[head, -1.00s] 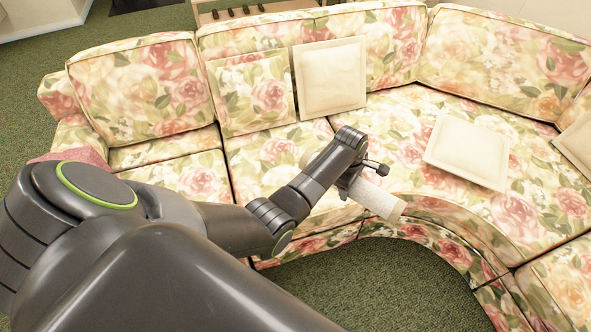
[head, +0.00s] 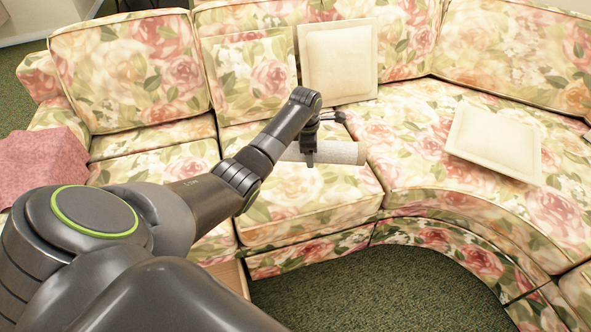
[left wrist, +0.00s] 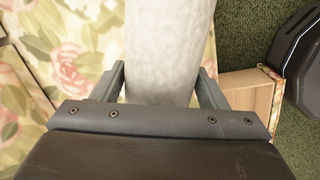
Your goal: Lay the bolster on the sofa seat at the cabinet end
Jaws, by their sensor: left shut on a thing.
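The bolster (head: 338,153) is a pale, speckled cylinder, held roughly level above the middle seat of the floral sofa (head: 300,198) in the head view. My left gripper (head: 309,150) is shut around it, one finger showing on its near side. In the left wrist view the bolster (left wrist: 168,45) runs up between the two fingers (left wrist: 163,85). I cannot make out a cabinet for certain in the head view. My right gripper is not in view.
Cream cushions lean on the backrest (head: 340,62) and lie on the right seat (head: 494,143). A pink cloth (head: 42,163) lies over the left end. A wooden box-like piece (head: 231,277) stands near the sofa front; it also shows in the left wrist view (left wrist: 247,92). Green carpet (head: 385,287) is clear.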

